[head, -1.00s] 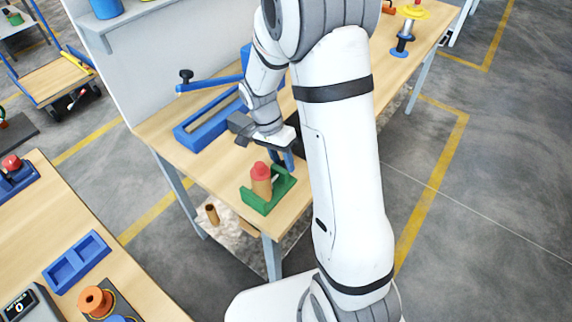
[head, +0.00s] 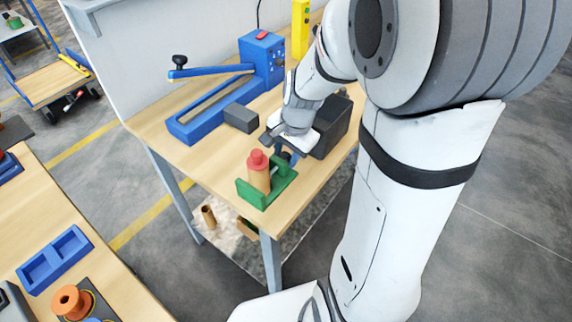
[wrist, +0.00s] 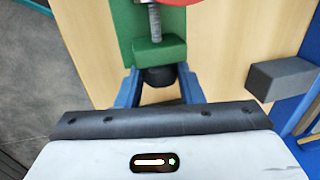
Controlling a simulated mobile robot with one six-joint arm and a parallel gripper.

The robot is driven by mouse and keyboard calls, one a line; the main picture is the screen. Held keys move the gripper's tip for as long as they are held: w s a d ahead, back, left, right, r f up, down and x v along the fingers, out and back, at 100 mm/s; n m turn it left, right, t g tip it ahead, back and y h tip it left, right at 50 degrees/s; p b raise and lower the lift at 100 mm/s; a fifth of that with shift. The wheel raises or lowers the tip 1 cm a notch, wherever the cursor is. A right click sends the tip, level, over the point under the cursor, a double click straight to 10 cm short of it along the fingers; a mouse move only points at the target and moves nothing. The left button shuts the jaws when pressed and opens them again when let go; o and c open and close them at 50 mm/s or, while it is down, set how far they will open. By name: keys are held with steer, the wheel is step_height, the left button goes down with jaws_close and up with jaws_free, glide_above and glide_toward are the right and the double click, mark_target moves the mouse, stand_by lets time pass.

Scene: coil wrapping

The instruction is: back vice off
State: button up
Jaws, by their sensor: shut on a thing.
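The green vice (head: 262,199) stands near the front corner of the workbench. An orange-brown cylinder (head: 259,180) with a red top (head: 257,160) stands upright in it. In the wrist view the vice's green end block (wrist: 160,52), its grey threaded screw (wrist: 154,20) and a black knob (wrist: 158,77) show. My gripper (wrist: 159,88) has its blue fingers on either side of the knob and is shut on it. In the head view my gripper (head: 287,156) is at the far right end of the vice, with the knob mostly hidden. Part of the red top shows in the wrist view.
A blue press with a lever (head: 262,62) stands behind on the bench. A grey block (head: 241,118) lies by it. A black box (head: 333,128) is close behind my wrist. A side table with a blue tray (head: 54,260) is at lower left.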

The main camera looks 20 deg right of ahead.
steer(key=shift+s+d+f+t+b, duration=0.15)
steer(key=shift+f+t+b, duration=0.15)
steer(key=shift+b, duration=0.4)
steer(key=shift+r+y, duration=0.2)
steer(key=shift+y, duration=0.1)
steer(key=f+b, duration=0.1)
steer(key=b, duration=0.1)
steer(key=shift+t+b, duration=0.3)
steer(key=shift+b, duration=0.05)
steer(key=t+y+b, duration=0.1)
steer(key=b, duration=0.3)
steer(key=t+b, duration=0.1)
steer(key=b, duration=0.3)
steer(key=shift+s+d+y, duration=0.15)
steer(key=shift+s+y, duration=0.15)
steer(key=shift+y, duration=0.1)
steer(key=shift+r, duration=0.25)
